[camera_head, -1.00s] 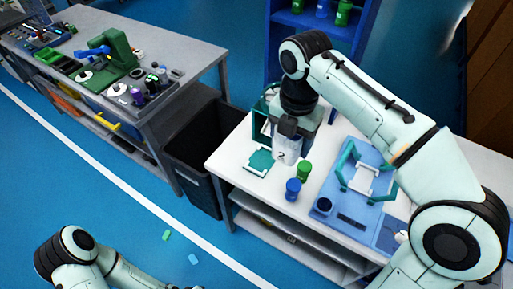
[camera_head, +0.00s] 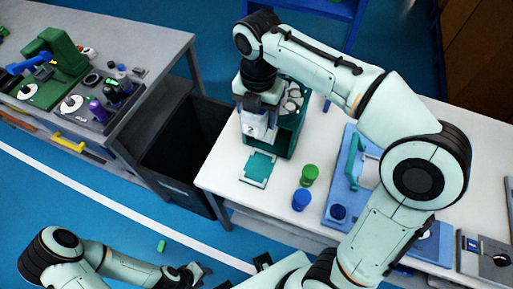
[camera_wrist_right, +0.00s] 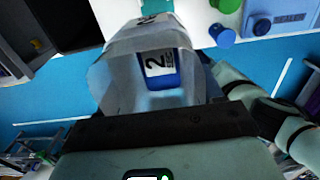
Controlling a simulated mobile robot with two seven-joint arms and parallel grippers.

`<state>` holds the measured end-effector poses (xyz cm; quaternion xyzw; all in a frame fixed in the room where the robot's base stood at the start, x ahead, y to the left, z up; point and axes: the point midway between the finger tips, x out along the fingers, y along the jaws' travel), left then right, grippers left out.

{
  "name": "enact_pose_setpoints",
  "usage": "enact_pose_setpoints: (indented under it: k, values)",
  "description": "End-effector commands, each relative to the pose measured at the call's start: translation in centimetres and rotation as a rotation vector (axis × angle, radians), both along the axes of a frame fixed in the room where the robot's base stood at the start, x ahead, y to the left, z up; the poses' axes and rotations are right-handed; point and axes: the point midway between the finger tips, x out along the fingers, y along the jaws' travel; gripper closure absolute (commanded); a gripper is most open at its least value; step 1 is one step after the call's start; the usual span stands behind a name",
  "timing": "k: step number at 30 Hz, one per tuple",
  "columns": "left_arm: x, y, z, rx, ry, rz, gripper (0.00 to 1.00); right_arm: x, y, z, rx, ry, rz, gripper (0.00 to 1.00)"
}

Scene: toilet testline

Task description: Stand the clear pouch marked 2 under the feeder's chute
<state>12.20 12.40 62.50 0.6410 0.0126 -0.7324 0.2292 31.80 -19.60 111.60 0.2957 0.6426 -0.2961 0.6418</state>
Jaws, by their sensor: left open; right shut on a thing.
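The clear pouch marked 2 (camera_head: 257,127) hangs upright in my right gripper (camera_head: 262,102), just behind a teal pad with white corners (camera_head: 258,168). In the right wrist view the pouch (camera_wrist_right: 110,85) fills the middle, its 2 label readable, held at the dark jaw bar (camera_wrist_right: 160,130). The feeder seems to be the dark green machine (camera_head: 290,138) beside and behind the pouch; its chute is hidden by my arm. I cannot tell whether the pouch touches the table. My left gripper (camera_head: 200,273) is open and empty, low over the floor.
A green can (camera_head: 309,175) and a blue can (camera_head: 301,199) stand right of the pad. A blue fixture (camera_head: 340,190) is further right. A dark bin (camera_head: 185,160) stands left of the white table (camera_head: 225,180). A grey bench (camera_head: 150,45) holds a green machine.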

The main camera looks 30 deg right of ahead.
Motion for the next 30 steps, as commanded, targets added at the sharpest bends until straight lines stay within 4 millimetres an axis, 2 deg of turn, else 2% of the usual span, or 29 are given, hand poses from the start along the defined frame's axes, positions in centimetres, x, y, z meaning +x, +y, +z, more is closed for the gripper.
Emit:
enact_pose_setpoints:
  k: [1, 3, 9, 16, 23, 30]
  values:
    - [-0.5, 0.0, -0.8, 0.000, 0.006, 0.000, 0.57, -0.2, -0.1, -1.9, -0.002, 0.007, -0.001, 0.68]
    - [-0.8, 0.0, -1.2, 0.000, 0.009, 0.000, 0.57, -0.1, 0.0, -3.8, -0.001, 0.006, 0.000, 0.68]
    - [-1.2, 0.0, -2.1, 0.000, 0.014, 0.000, 0.57, -0.1, 0.0, -8.0, -0.001, 0.002, 0.000, 0.68]
    - [-1.4, 0.0, -2.4, 0.000, 0.016, 0.000, 0.57, 0.0, 0.0, -10.0, -0.001, 0.001, -0.001, 0.68]
    - [-1.7, 0.0, -3.1, 0.000, 0.019, 0.000, 0.57, 0.0, 0.0, -13.3, 0.000, 0.001, -0.001, 0.68]
    - [-1.7, 0.0, -3.1, 0.000, 0.019, 0.000, 0.57, 0.1, 0.0, -13.7, 0.001, -0.002, -0.001, 0.68]
